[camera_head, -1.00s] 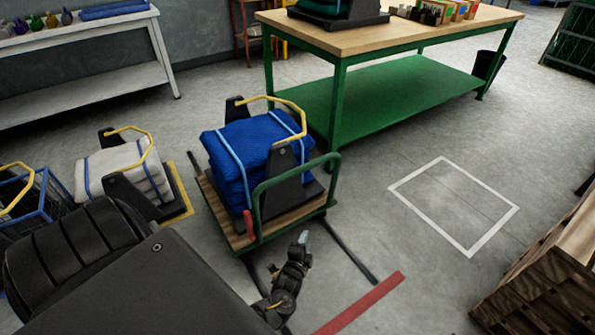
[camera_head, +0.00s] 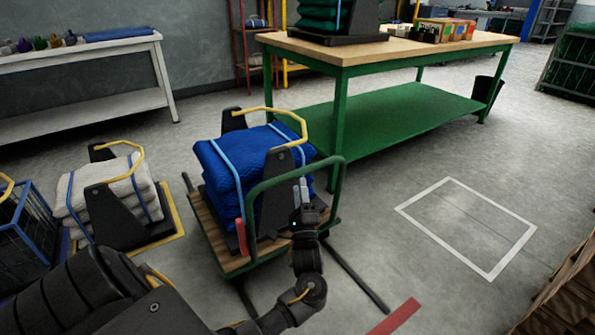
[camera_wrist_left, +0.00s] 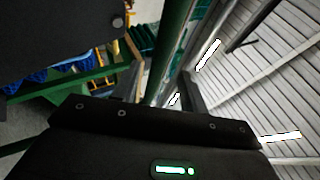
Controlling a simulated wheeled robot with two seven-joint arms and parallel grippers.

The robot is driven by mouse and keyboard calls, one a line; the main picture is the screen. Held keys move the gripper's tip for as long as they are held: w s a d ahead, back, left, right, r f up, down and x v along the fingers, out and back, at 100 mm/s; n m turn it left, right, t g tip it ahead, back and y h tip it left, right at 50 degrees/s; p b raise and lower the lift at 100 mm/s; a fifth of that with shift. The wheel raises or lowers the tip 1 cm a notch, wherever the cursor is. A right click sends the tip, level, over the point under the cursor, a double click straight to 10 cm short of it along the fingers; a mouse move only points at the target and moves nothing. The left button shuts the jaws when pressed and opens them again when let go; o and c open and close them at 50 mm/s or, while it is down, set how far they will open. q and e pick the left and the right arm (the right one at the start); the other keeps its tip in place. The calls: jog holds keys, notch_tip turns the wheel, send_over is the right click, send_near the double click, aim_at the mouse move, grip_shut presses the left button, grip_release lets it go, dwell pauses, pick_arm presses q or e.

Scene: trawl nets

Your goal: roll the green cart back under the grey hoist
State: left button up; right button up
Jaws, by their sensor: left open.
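The green cart (camera_head: 230,265) has a wooden deck and a green tubular push handle (camera_head: 338,178). A stack of blue folded net (camera_head: 240,160) rests on it in a dark cradle with a yellow bar. My left gripper (camera_head: 300,190) is open at the near side of the cart, by the handle. In the left wrist view, the green handle tube (camera_wrist_left: 172,45) runs up between the two fingers, which stand apart; whether they touch it I cannot tell. I cannot make out the grey hoist in these views. My right gripper is out of view.
Dark rails (camera_head: 357,277) lie on the floor by the cart. A cradle of pale net (camera_head: 70,190) stands left. A green workbench (camera_head: 345,55) stands behind. A white-outlined floor square (camera_head: 465,228) at right is empty. A red floor strip (camera_head: 395,318) and wooden stack (camera_head: 570,285) are near right.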

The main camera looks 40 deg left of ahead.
pick_arm(q)
jog(key=b+x, duration=0.1)
jog(key=x, duration=0.6)
jog(key=shift+a, duration=0.15)
jog(key=shift+w+r, duration=0.1)
jog(key=shift+w, duration=0.05)
grip_shut()
